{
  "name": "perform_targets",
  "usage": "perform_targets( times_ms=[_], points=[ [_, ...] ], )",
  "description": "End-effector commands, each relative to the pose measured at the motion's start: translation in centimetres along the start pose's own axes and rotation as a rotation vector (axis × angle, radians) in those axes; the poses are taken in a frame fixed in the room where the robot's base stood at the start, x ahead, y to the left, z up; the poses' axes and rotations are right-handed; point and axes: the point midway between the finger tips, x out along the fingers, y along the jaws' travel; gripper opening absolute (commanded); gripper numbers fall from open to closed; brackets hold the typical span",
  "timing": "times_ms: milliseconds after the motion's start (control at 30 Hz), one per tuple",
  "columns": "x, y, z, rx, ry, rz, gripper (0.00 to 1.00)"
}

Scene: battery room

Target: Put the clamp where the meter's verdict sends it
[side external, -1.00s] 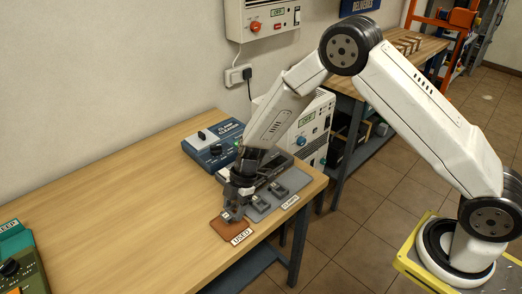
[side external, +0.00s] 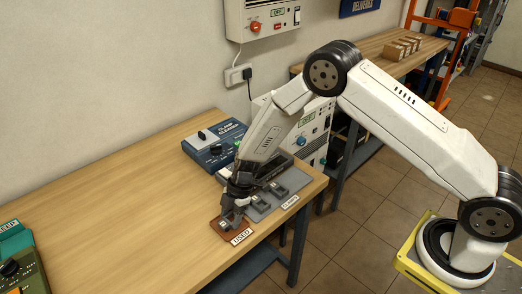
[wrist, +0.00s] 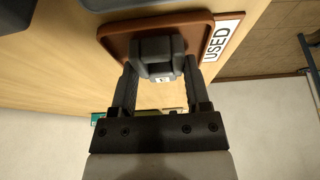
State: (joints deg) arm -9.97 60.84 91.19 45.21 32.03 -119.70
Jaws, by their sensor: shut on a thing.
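A dark grey clamp (wrist: 158,55) with a small white tag is between my gripper's fingertips in the wrist view. My gripper (side external: 231,217) is shut on it. In the side view the clamp (side external: 227,226) is over the brown tray (side external: 218,234) labelled USED. The tray (wrist: 113,38) lies right behind the clamp in the wrist view; I cannot tell whether they touch. A green device with a black dial (side external: 12,268) is cut off at the left edge; no reading on it is legible.
A grey mat (side external: 256,214) with a white label holds grey clamps (side external: 262,202) right of the tray. The table's middle and left (side external: 110,210) are clear.

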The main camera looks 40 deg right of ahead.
Motion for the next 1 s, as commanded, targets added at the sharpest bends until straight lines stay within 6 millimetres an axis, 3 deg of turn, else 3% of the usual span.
perform_targets(
  times_ms=[367, 400, 433, 1000],
  points=[
    [0.25, 0.03, 0.1, 0.001, 0.001, 0.001, 0.0],
    [0.24, 0.03, 0.09, 0.001, 0.0, 0.001, 0.7],
    [0.24, 0.03, 0.09, 0.001, 0.0, 0.001, 0.75],
    [-0.7, 0.09, -0.06, -0.001, 0.001, 0.002, 0.75]
  ],
)
